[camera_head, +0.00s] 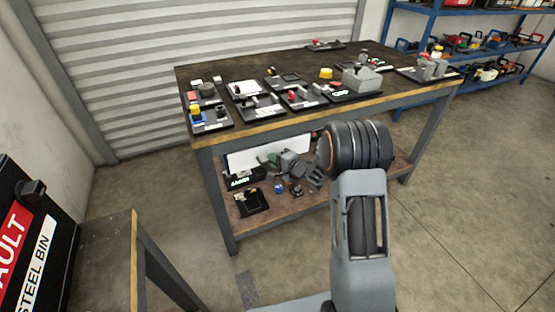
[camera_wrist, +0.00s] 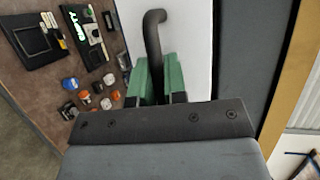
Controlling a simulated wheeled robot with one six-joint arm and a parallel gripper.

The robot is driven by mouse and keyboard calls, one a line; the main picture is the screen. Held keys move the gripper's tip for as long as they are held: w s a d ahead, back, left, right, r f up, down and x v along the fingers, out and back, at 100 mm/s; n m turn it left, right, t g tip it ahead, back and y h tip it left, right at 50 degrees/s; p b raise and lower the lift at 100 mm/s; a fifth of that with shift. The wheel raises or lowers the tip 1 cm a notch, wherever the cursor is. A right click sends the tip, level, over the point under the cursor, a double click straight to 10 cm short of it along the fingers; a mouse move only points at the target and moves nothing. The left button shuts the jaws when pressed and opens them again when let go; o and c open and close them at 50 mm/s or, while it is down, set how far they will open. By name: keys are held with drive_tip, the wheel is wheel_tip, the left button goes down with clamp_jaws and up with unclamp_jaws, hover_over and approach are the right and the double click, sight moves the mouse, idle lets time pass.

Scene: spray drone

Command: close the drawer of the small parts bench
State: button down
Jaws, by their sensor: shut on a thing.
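The small parts bench (camera_head: 300,118) has a dark top with a wooden edge and a lower shelf. A white panel, the drawer front (camera_head: 240,160), shows under its top at the left; in the wrist view the white front (camera_wrist: 190,45) carries a dark curved handle (camera_wrist: 154,30). My gripper (camera_head: 270,160) has green fingers and reaches under the bench top in front of the panel. In the wrist view its fingers (camera_wrist: 158,78) are shut on the handle's near end. My wrist hides part of the front. How far the drawer stands out is hard to tell.
Several part trays (camera_head: 258,106) lie on the bench top. The lower shelf (camera_head: 305,200) holds small parts and a dark tray (camera_head: 251,203). Another table (camera_head: 108,230) and a dark steel bin (camera_head: 50,262) stand at the left. A blue rack (camera_head: 440,43) stands behind right. Floor is clear at right.

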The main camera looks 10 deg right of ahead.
drive_tip(key=shift+w+r, duration=0.1)
drive_tip(key=shift+w, duration=0.05)
drive_tip(key=c, duration=1.5)
unclamp_jaws()
drive_tip(key=shift+o, duration=0.2)
drive_tip(key=p+v, duration=0.3)
drive_tip(key=v, duration=1)
drive_tip(key=shift+s+d, duration=0.2)
drive_tip(key=shift+s, duration=0.15)
